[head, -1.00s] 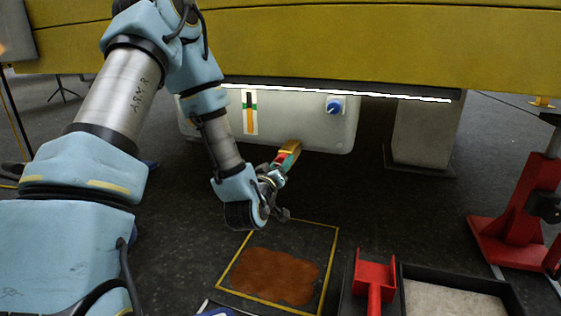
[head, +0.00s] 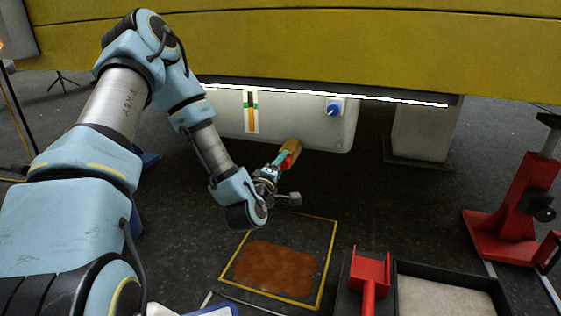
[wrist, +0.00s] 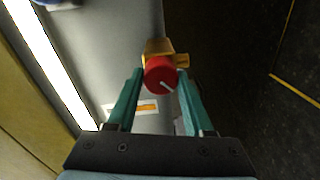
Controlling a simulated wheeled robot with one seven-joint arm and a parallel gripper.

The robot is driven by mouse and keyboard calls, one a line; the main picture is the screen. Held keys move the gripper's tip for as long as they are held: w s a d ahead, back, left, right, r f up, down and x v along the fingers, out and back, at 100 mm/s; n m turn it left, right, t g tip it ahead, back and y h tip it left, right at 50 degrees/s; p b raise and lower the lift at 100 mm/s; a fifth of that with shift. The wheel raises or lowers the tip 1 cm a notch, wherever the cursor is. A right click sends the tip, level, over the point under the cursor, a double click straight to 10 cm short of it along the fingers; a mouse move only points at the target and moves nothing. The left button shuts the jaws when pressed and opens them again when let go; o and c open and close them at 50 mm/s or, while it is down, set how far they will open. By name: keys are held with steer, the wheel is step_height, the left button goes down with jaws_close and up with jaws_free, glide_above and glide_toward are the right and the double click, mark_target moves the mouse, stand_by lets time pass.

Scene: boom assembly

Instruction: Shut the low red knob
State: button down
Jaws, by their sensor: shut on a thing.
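The low red knob (wrist: 160,77) sits on a brass valve body (wrist: 156,47) in the wrist view, with a white mark line pointing toward the picture's lower right. In the head view the red knob (head: 287,161) and brass body (head: 293,146) show below the grey tank. My gripper (wrist: 160,76) has one teal finger on each side of the knob and is shut on it. In the head view my gripper (head: 283,160) reaches the knob from below left, partly covering it.
A blue knob (head: 334,107) and a striped gauge strip (head: 251,112) are on the grey tank (head: 300,128) above. A yellow beam (head: 330,40) spans overhead. A brown patch (head: 275,270) marks the floor below. A red stand (head: 510,215) is at right.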

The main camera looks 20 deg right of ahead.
steer(key=shift+n, duration=0.4)
steer(key=shift+c, duration=1.4)
jaws_free()
steer(key=shift+s+a, duration=0.1)
steer(key=p+v, duration=0.6)
steer(key=v, duration=0.4)
steer(key=shift+s+a, duration=0.15)
steer(key=shift+s, duration=0.15)
steer(key=shift+f, duration=0.1)
